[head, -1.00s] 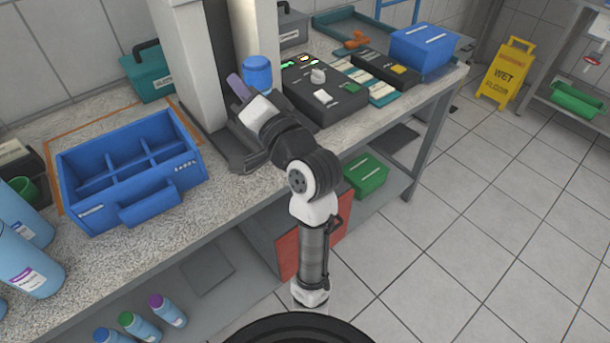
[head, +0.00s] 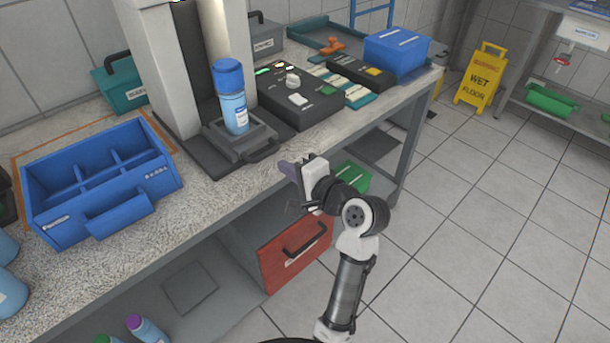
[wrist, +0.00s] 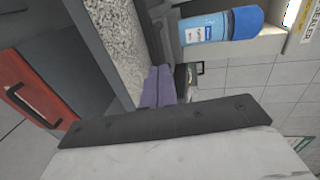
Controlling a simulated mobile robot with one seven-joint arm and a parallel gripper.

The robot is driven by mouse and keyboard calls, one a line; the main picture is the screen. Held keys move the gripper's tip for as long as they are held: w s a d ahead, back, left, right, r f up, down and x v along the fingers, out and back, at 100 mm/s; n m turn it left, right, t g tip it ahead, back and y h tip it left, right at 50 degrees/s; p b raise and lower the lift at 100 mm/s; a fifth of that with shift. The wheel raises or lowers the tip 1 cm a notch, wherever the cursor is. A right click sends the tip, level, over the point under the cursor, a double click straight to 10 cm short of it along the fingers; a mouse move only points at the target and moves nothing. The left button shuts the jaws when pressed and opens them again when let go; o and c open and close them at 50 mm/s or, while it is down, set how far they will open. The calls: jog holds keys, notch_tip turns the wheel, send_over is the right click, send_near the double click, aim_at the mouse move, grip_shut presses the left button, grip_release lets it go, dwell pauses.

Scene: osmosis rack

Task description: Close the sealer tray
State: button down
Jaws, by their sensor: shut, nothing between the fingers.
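The sealer (head: 165,70) is a tall grey machine on a dark base on the counter. Its sealer tray (head: 236,141) sits in front of the columns, with a dark handle (head: 264,151) facing the counter's front edge. A blue bottle with a blue cap (head: 233,98) stands upright on the tray. My gripper (head: 286,169), with purple fingers, is shut and empty, in front of and to the right of the handle, apart from it. In the wrist view the shut fingers (wrist: 158,86) point towards the counter edge, and the bottle (wrist: 220,26) lies sideways in the picture.
A blue divided caddy (head: 100,180) stands left of the sealer. A dark control box (head: 298,98) stands right of it. A red drawer front (head: 294,255) with a handle is below the counter. Open tiled floor lies to the right, with a yellow wet-floor sign (head: 481,80).

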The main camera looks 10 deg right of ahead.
aim_at(255, 148)
jog(key=shift+p+x, duration=0.4)
jog(key=shift+x, duration=2.1)
jog(key=w+a, duration=0.1)
jog(key=w+a+p, duration=0.1)
jog(key=w, duration=0.1)
jog(key=shift+w+a+r, duration=0.1)
jog(key=shift+a+r, duration=0.05)
jog(key=shift+a, duration=0.05)
jog(key=shift+w, duration=0.1)
